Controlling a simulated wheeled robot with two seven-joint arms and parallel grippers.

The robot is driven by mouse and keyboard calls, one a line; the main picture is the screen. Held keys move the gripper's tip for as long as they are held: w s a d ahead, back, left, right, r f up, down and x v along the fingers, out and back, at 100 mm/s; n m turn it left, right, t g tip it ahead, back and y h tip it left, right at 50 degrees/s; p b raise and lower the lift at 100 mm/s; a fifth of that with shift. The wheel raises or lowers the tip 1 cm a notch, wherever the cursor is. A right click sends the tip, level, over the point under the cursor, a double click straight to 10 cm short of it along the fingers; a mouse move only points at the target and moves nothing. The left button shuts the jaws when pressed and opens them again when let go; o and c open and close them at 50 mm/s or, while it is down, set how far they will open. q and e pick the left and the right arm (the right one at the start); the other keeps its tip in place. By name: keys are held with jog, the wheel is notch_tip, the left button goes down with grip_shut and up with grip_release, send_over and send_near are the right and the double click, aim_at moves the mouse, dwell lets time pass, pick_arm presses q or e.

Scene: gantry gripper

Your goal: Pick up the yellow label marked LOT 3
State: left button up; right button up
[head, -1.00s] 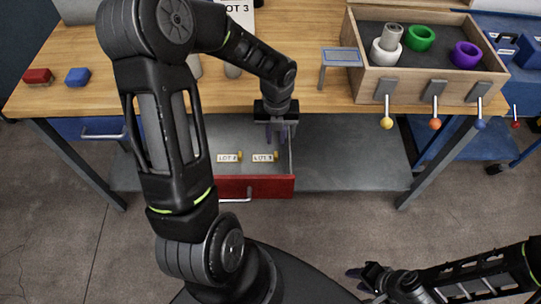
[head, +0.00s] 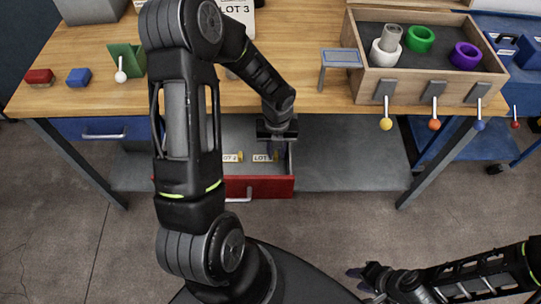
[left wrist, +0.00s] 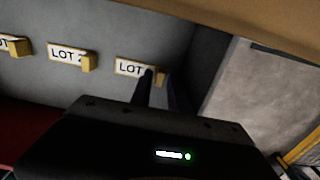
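The open red drawer (head: 262,188) holds a row of white labels with yellow tabs. One is marked LOT 2 (left wrist: 65,53). The rightmost label (left wrist: 130,67) reads LOT, with its number hidden by a finger; it also shows in the head view (head: 263,158). My left gripper (left wrist: 161,88) is low in the drawer with its fingers apart, at the yellow tab of this rightmost label. The tab shows between the fingertips; contact cannot be told. My right gripper (head: 360,280) is at the lower right, away from the table, its opening unclear.
A sign reading LOT 3 (head: 238,10) stands on the wooden table (head: 300,60). A wooden box (head: 430,85) with coloured rings and a small grey stand (head: 341,57) are on the right. Red (head: 39,76) and blue (head: 78,77) blocks and a green piece (head: 125,62) are on the left.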

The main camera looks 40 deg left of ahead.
pick_arm(q)
jog(key=shift+f, duration=0.3)
dwell(0.4)
grip_shut()
